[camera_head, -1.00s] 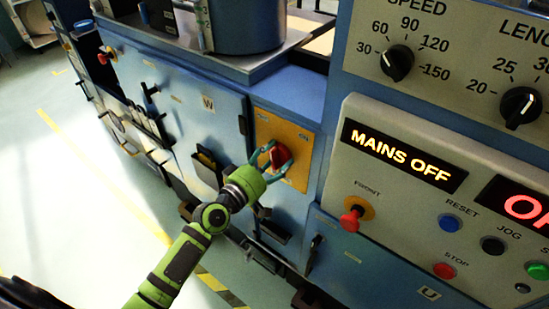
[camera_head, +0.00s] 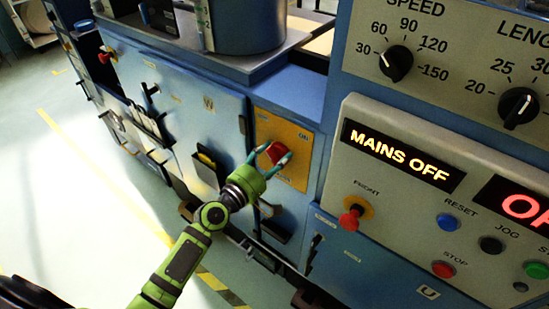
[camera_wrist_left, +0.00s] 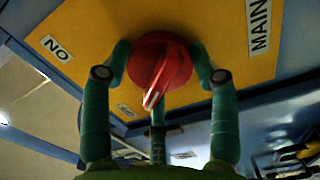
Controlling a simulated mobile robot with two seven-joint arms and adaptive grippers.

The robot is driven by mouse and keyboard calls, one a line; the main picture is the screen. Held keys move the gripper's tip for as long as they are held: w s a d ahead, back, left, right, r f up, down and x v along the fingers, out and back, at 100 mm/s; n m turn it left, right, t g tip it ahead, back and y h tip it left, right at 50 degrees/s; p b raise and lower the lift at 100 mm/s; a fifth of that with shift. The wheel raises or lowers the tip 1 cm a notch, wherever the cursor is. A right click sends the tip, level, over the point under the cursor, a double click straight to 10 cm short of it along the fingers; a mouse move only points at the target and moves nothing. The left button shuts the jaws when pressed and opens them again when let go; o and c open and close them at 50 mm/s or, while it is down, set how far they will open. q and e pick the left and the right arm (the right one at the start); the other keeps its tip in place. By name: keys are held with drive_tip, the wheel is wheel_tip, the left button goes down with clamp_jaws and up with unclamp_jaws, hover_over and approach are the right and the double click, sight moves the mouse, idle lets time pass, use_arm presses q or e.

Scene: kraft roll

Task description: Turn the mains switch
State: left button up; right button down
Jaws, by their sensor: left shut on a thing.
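The mains switch is a red round knob (camera_head: 276,151) with a raised handle bar, on a yellow plate (camera_head: 296,177) on the blue cabinet. It also shows in the left wrist view (camera_wrist_left: 152,58), where its bar has a pale line and stands slightly tilted. My left gripper (camera_head: 270,160) is shut on the knob, with one teal finger on each side of it. In the wrist view, plate labels (camera_wrist_left: 55,47) show beside the knob. The lit sign (camera_head: 403,155) reads MAINS OFF. My right gripper is not in view.
A panel right of the switch carries a red FRONT button (camera_head: 351,219), a blue RESET button (camera_head: 449,222) and a red STOP button (camera_head: 443,269). Black dials (camera_head: 396,63) are above. Open floor (camera_head: 60,200) with yellow lines lies to the left.

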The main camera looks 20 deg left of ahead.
use_arm(q)
drive_tip(key=shift+w+a+r, duration=0.2)
drive_tip(key=shift+a+r, duration=0.15)
drive_tip(key=o, duration=0.9)
drive_tip(key=shift+o, duration=1.2)
drive_tip(key=shift+a+f, duration=0.1)
drive_tip(key=shift+f, duration=0.15)
drive_tip(key=shift+s, duration=0.1)
drive_tip(key=shift+s+f, duration=0.1)
drive_tip(key=shift+s, duration=0.2)
drive_tip(key=v, duration=1.1)
drive_tip(key=shift+a, duration=0.1)
